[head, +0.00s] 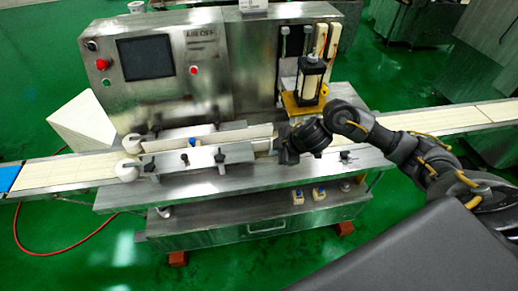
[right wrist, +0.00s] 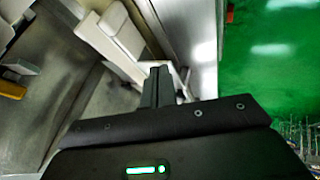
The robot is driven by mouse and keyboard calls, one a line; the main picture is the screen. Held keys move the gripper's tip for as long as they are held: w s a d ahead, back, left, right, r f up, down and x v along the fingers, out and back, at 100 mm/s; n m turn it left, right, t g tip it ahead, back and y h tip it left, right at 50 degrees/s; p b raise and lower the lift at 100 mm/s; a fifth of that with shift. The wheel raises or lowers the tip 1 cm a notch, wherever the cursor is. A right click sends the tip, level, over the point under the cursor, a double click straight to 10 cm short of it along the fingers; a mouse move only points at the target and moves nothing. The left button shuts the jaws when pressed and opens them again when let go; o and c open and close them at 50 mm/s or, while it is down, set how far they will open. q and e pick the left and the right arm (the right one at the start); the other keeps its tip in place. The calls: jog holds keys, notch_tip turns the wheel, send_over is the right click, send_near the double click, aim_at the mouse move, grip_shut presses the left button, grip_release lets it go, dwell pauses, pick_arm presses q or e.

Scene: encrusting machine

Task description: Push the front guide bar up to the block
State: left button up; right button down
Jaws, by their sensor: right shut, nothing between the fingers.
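The front guide bar (head: 203,159) is a long metal and white rail along the near side of the conveyor, with a white roller (head: 127,171) at its left end. The rear guide bar (head: 205,138) runs behind it, with a gap between them. My right gripper (head: 277,147) is at the right end of the guide bars; contact is unclear. In the right wrist view its fingers (right wrist: 158,84) are shut and empty, close to pale bars (right wrist: 115,38). I cannot tell which part is the block. My left gripper is out of view.
The machine's control cabinet (head: 150,65) stands behind the conveyor. A black and yellow press unit (head: 308,82) stands just behind my right gripper. Pale belts (head: 70,170) extend left and right. A drawer (head: 265,225) sits below the steel table, with green floor around.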

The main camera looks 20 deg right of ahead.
aim_at(255, 148)
jog(key=b+x, duration=0.1)
jog(key=x, duration=0.8)
jog(key=shift+a+f+b, duration=0.1)
jog(key=shift+f+b, duration=0.05)
jog(key=shift+b, duration=0.15)
jog(key=w, duration=0.3)
jog(key=shift+w+d+f+p, duration=0.1)
jog(key=shift+d+p, duration=0.2)
jog(key=shift+w+d, duration=0.15)
jog(key=shift+w, duration=0.4)
jog(key=shift+w+d, duration=0.1)
jog(key=shift+w, duration=0.2)
jog(key=shift+w+d, duration=0.1)
